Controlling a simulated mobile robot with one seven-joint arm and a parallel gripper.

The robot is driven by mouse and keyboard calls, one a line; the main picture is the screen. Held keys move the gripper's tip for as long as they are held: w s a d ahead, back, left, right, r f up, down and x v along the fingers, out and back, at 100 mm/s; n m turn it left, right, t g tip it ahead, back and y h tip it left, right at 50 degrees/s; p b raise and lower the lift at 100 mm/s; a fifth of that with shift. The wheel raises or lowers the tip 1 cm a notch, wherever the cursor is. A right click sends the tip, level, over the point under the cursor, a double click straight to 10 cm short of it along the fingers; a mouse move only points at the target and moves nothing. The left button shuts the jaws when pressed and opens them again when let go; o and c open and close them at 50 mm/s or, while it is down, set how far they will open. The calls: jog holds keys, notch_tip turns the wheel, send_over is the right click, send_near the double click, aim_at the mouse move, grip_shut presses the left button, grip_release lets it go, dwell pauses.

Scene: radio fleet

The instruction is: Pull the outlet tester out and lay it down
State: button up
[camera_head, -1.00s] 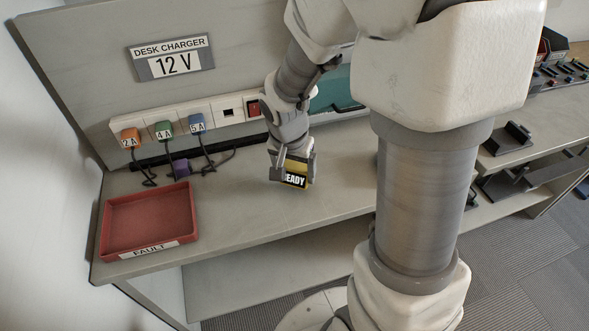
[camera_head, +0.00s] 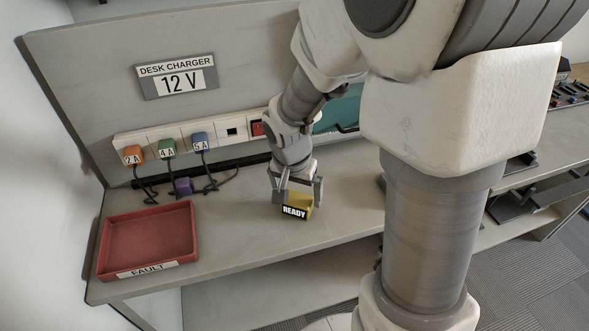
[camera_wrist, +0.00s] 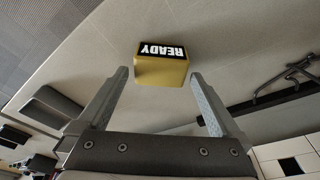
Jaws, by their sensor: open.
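The outlet tester appears to be the yellow block with a black READY label (camera_head: 297,208). It rests on the grey desk, clear of the socket strip. My gripper (camera_head: 297,194) is open just above and behind it, pointing down, with one finger on each side. In the wrist view the yellow block (camera_wrist: 160,73) lies just beyond the open fingertips (camera_wrist: 159,80), with gaps on both sides, so it is not held. The white socket strip (camera_head: 183,141) runs along the back panel; part of its right end is hidden by my arm.
Orange (camera_head: 132,154), green (camera_head: 167,148) and blue (camera_head: 200,141) plugs with dark cables sit in the strip. A purple plug (camera_head: 183,186) lies below them. A red FAULT tray (camera_head: 150,238) stands at front left. Desk between tray and block is clear.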

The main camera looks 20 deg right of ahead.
jog(key=p+v, duration=0.3)
jog(key=v, duration=1.3)
jog(key=shift+r+p, duration=0.2)
jog(key=shift+p, duration=0.15)
jog(key=shift+s, duration=0.1)
jog(key=s+d+r+n+t+y+p, duration=0.1)
jog(key=s+r+n+t+p, duration=0.2)
jog(key=s+r+n+p, duration=0.4)
jog(key=s+r+p, duration=0.1)
jog(key=s+r, duration=0.3)
jog(key=r, duration=0.3)
jog(key=shift+s+d+t+y, duration=0.25)
jog(key=shift+t+y, duration=0.05)
